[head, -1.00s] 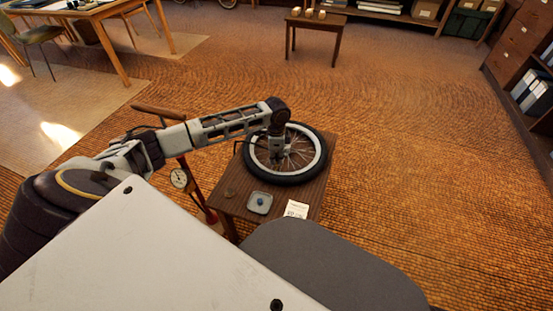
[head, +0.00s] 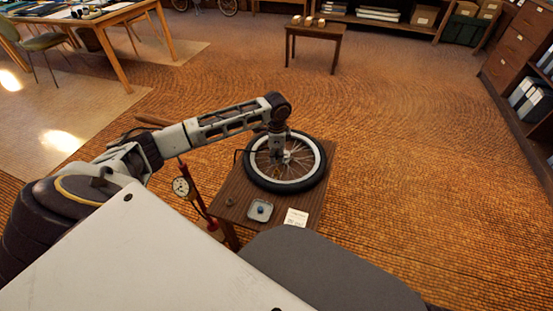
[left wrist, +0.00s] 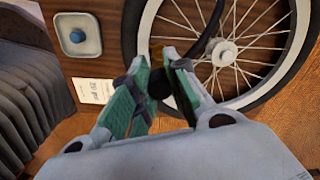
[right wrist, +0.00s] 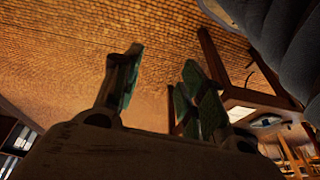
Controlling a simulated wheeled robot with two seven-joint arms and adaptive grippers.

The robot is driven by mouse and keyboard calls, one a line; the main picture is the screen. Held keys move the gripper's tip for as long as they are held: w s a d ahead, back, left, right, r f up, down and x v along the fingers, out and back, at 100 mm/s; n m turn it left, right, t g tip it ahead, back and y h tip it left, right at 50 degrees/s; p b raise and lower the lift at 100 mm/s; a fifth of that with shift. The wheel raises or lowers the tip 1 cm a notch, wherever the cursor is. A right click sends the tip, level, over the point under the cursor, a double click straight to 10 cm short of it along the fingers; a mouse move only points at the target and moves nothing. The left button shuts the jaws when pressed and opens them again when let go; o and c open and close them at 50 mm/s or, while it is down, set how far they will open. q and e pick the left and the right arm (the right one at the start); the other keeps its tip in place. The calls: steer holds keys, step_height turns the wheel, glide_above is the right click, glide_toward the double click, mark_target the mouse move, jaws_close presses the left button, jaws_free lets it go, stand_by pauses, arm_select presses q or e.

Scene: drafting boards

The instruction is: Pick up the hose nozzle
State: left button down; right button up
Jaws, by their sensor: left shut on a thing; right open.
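My left gripper (head: 277,150) hangs over the bicycle wheel (head: 318,168), which lies flat on a small wooden table. In the left wrist view its fingers (left wrist: 161,64) are closed around a small dark piece at the end of a black hose (left wrist: 212,27). I take this piece to be the hose nozzle (left wrist: 158,84); the fingers hide most of it. The hose arcs away over the spokes. A red pump with a round gauge (head: 182,187) stands left of the table. My right gripper (right wrist: 160,82) is open and empty above the floor.
Open floor (head: 420,150) lies to the right. Another small table (head: 318,31) stands farther back.

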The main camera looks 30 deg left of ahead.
mark_target(277, 153)
arm_select(q)
step_height(277, 153, up, 3)
steer(key=shift+r+p, duration=0.2)
steer(key=shift+p, duration=0.35)
steer(key=shift+r, duration=0.2)
arm_select(e)
step_height(277, 153, down, 3)
steer(key=shift+s+d+r+g, duration=0.1)
steer(key=shift+d+r+g, duration=0.1)
steer(key=shift+g, duration=0.1)
steer(key=shift+w+r, duration=0.25)
arm_select(q)
steer(key=shift+n, duration=0.3)
arm_select(e)
steer(key=shift+s, duration=0.1)
